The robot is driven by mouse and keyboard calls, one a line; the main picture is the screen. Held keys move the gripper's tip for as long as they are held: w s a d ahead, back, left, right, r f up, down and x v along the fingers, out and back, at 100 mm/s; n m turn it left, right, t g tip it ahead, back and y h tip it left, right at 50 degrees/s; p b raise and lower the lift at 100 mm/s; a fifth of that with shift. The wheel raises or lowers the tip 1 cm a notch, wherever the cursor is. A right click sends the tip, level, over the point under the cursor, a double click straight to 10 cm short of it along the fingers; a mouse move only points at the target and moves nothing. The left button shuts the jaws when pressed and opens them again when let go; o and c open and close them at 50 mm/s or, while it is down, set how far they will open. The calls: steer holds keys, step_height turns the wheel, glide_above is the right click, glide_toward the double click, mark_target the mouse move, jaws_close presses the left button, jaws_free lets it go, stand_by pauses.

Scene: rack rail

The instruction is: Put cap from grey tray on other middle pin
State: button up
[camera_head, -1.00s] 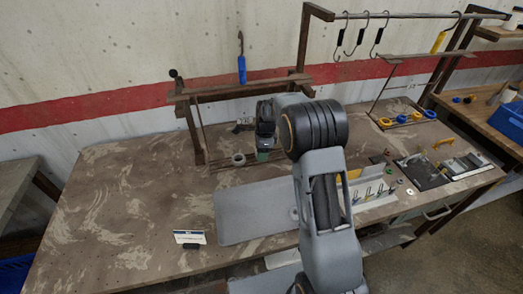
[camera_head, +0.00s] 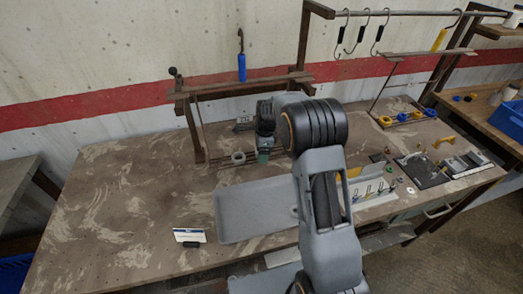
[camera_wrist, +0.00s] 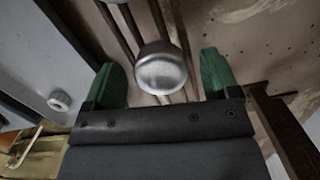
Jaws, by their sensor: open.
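My gripper (camera_wrist: 165,88) is open, its green fingers on either side of a round silvery metal piece (camera_wrist: 160,72) in the wrist view. The piece looks like a cap or the end of a cylinder; contact with the fingers cannot be told.
A brown frame (camera_head: 240,88) with a blue-handled tool (camera_head: 241,68) rises behind my gripper. Dark rails (camera_wrist: 185,30) run beneath the silvery piece. A small white card (camera_head: 189,236) stands at the front left. The left of the table is mostly clear.

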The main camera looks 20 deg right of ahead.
steer(key=shift+r, duration=0.1)
step_height(320, 180, up, 13)
steer(key=d+n+b, duration=0.1)
steer(key=d+n, duration=0.1)
steer(key=s+a+r+n+t+h, duration=0.1)
steer(key=s+n+t, duration=0.3)
steer(key=s+n, duration=1.3)
steer(key=shift+s+a+n, duration=0.4)
steer(key=shift+s+a, duration=0.15)
steer(key=shift+s, duration=4.3)
